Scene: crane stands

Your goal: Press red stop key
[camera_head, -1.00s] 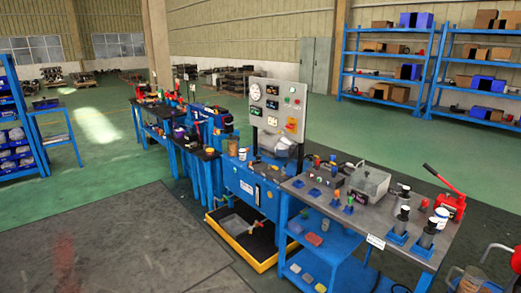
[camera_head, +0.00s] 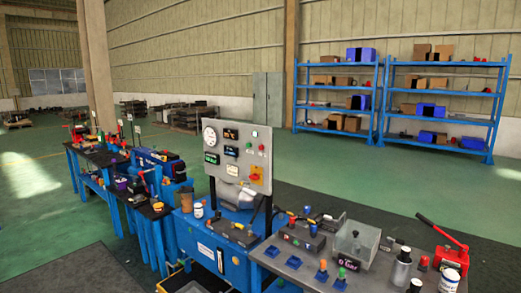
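An upright grey control panel (camera_head: 237,155) stands on the blue bench in the middle of the view. It carries a round gauge (camera_head: 210,136), small dark displays and several coloured buttons. A small red button (camera_head: 262,147) shows near its right edge, and a green button (camera_head: 255,134) is just above it. A red knob on a yellow plate (camera_head: 256,175) is at the lower right of the panel. Which of these is the red stop key I cannot tell for certain. My gripper is not in view.
A grey-topped table (camera_head: 300,270) at the front right holds a clear box (camera_head: 355,243), bottles and a red lever pump (camera_head: 450,255). Dark-topped benches (camera_head: 100,158) run back to the left. Blue shelves (camera_head: 440,105) stand along the far wall. Green floor (camera_head: 400,185) is open behind the benches.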

